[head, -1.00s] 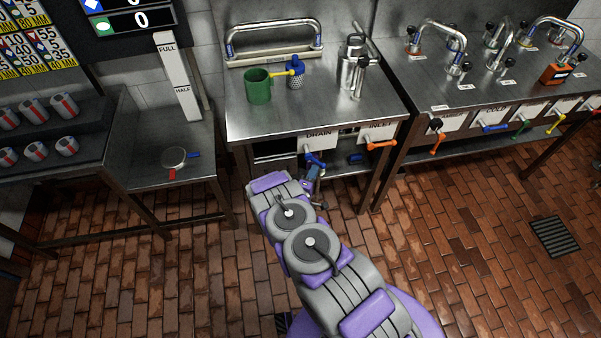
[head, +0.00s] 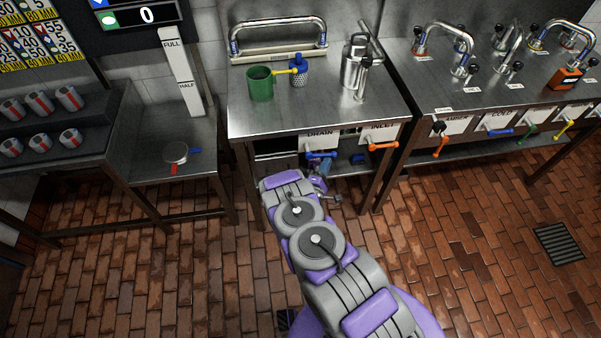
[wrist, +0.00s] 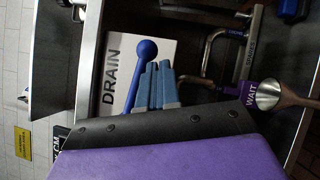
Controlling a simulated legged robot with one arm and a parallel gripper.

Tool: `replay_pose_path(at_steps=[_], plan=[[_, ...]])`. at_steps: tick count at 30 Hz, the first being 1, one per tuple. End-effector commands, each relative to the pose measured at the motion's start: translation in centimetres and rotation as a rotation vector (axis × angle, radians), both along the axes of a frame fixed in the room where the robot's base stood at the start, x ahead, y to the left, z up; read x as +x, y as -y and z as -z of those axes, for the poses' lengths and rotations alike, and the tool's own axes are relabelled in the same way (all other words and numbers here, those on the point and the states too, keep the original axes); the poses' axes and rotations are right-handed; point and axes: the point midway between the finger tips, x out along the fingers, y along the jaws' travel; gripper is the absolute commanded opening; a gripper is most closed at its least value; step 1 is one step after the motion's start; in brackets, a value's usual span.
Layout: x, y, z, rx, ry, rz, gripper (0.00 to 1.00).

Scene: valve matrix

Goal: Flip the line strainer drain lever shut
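The blue drain lever (head: 321,155) lies about level below the DRAIN label (head: 322,140), its ball end to the right. In the wrist view, turned on its side, the lever's blue knob (wrist: 146,50) and stem show against the white DRAIN plate (wrist: 112,60). My gripper (wrist: 158,68) has blue-grey fingers close together just beside the stem, on its lower side in the room. Nothing shows between them; whether they touch the lever is unclear. In the head view my gripper (head: 319,180) is partly hidden behind my arm, under the lever.
The orange inlet lever (head: 383,146) is to the right of the drain lever. A green mug (head: 260,84), a blue-topped mesh strainer (head: 299,72) and a steel vessel (head: 353,65) stand on the bench top. A table leg (head: 383,185) stands right of my gripper.

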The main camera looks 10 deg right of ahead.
Motion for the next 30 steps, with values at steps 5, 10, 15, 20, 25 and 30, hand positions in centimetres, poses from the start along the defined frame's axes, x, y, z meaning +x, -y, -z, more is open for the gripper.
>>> replay_pose_path(at_steps=[5, 10, 15, 20, 25, 30], plan=[[-0.1, 0.5, -0.3, -0.050, 0.000, 0.006, 0.00], [-0.1, 0.5, -0.5, -0.072, 0.000, 0.006, 0.00], [-0.1, 0.5, -0.5, -0.075, 0.000, 0.006, 0.00], [-0.1, 0.5, -0.5, -0.075, 0.001, 0.007, 0.00], [-0.2, 0.4, -0.5, -0.074, 0.000, 0.007, 0.00], [-1.6, -0.7, -0.1, -0.075, 0.000, 0.001, 0.00]])
